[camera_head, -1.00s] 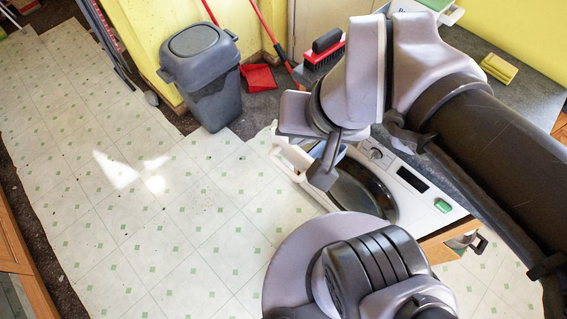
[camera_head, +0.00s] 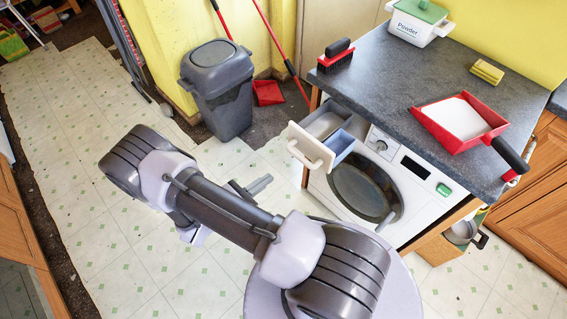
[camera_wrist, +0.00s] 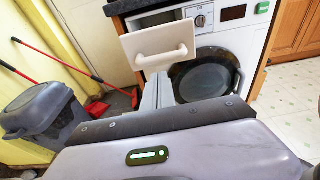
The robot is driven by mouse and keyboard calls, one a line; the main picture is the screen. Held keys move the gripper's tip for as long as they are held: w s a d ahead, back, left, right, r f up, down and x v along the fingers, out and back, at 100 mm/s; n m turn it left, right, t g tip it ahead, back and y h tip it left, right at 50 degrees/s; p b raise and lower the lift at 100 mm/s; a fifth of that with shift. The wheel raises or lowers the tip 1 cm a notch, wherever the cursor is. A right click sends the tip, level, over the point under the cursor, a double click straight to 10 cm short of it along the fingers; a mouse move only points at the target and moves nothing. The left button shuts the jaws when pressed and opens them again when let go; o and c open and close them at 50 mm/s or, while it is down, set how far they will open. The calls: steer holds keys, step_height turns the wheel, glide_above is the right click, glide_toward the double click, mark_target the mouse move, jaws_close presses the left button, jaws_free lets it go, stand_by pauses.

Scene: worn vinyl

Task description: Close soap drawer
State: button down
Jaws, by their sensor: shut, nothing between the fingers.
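The soap drawer (camera_head: 327,125) of the white washing machine (camera_head: 405,197) is pulled out at the machine's upper left. Its cream front panel (camera_head: 309,147) carries a bar handle, and a blue compartment shows behind it. My gripper (camera_head: 262,185) is to the left of and nearer than the drawer front, apart from it in the head view. In the wrist view the shut fingers (camera_wrist: 159,92) point at the drawer front (camera_wrist: 158,45), overlapping the area just under its handle. Nothing is held. My gripper's body hides the lower part of the wrist view.
The dark worktop (camera_head: 400,75) above holds a red dustpan (camera_head: 463,122), a brush (camera_head: 335,56), yellow sponges (camera_head: 487,72) and a powder box (camera_head: 419,22). A grey bin (camera_head: 218,90) stands to the left, with red-handled tools behind. The tiled floor (camera_head: 70,130) at left is open.

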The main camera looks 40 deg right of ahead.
mark_target(298, 158)
steer(key=b+x, duration=0.3)
steer(key=x, duration=0.9)
